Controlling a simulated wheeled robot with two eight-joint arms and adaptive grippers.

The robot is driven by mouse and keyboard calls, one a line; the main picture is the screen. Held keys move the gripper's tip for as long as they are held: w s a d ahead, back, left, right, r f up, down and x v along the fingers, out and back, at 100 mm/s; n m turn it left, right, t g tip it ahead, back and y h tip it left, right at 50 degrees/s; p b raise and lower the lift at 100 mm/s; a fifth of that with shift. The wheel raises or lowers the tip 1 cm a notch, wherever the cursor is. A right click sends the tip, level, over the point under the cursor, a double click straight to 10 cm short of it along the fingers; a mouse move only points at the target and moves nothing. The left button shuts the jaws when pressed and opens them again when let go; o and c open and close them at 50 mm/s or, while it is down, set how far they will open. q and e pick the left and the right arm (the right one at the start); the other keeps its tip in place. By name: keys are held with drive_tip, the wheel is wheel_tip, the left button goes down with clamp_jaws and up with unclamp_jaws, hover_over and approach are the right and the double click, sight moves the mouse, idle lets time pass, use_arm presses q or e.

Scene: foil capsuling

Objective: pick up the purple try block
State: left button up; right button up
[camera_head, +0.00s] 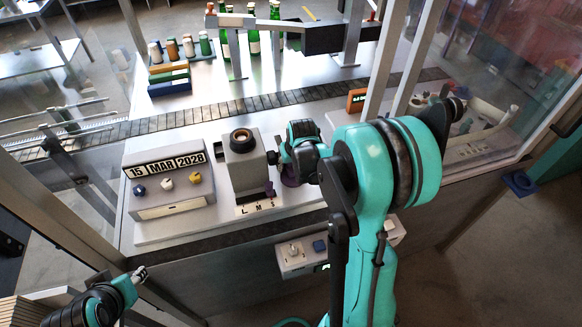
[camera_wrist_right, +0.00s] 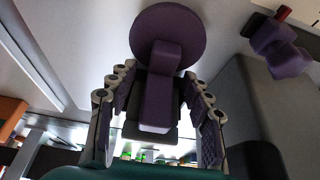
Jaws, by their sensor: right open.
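The purple try block (camera_wrist_right: 158,95) shows in the right wrist view as a round disc with a square stem. My right gripper (camera_wrist_right: 157,75) is open, with one finger on each side of the stem. Gaps show between the fingers and the stem. In the head view a bit of the purple block (camera_head: 290,178) shows below my right gripper (camera_head: 286,160), beside the grey machine; my gripper and arm hide the rest. My left gripper (camera_head: 138,275) is at the lower left, away from the block; its jaw opening is unclear.
The grey machine (camera_head: 244,165) stands close left of my right gripper. It has a purple lever (camera_head: 270,189) above an L M S scale, which also shows in the wrist view (camera_wrist_right: 283,50). A date box (camera_head: 168,175) stands further left. A conveyor (camera_head: 200,114) runs behind.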

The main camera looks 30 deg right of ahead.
clamp_jaws()
drive_tip(key=shift+r, duration=0.1)
